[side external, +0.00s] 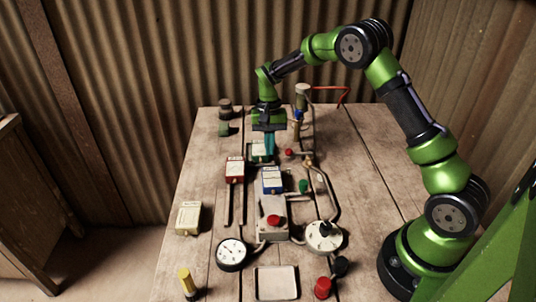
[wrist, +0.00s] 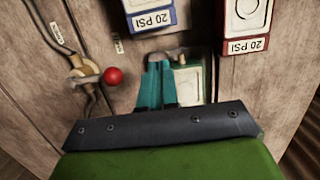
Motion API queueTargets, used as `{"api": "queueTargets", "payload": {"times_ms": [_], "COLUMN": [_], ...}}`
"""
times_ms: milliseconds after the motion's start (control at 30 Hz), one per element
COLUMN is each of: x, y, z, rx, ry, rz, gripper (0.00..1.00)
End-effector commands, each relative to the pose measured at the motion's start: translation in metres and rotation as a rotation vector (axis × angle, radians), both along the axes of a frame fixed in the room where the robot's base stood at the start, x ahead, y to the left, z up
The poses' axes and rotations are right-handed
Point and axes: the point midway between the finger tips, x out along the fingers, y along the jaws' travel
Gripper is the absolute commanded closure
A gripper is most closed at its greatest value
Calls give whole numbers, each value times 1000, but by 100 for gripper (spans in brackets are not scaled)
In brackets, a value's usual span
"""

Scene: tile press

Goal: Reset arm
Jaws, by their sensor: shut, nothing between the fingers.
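My gripper (side external: 269,148) points down over the far middle of the wooden table. Its teal fingers (wrist: 160,68) are shut together and hold nothing. A green-edged block with a pale face (side external: 257,153) is right beside the fingers; in the wrist view the block (wrist: 190,82) is partly hidden behind them. I cannot tell whether the fingers touch it.
A red block (side external: 234,170) and a blue block (side external: 271,181) stand nearer the front. A red-ball valve (wrist: 112,76) and pipes lie beside the gripper. A gauge (side external: 232,254), a dial (side external: 324,236) and an empty tray (side external: 276,283) are in front. The table's right side is clearer.

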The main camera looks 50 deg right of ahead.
Motion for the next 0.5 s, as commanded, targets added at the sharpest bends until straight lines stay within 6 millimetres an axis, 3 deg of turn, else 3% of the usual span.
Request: {"api": "queueTargets", "payload": {"times_ms": [333,433,500], "x": [19,16,8], "y": [-18,-13,-5], "z": [6,27,52], "rx": [2,5,9], "ry": [-10,-47,-90], "rz": [3,17,36], "gripper": [100,100,100]}}
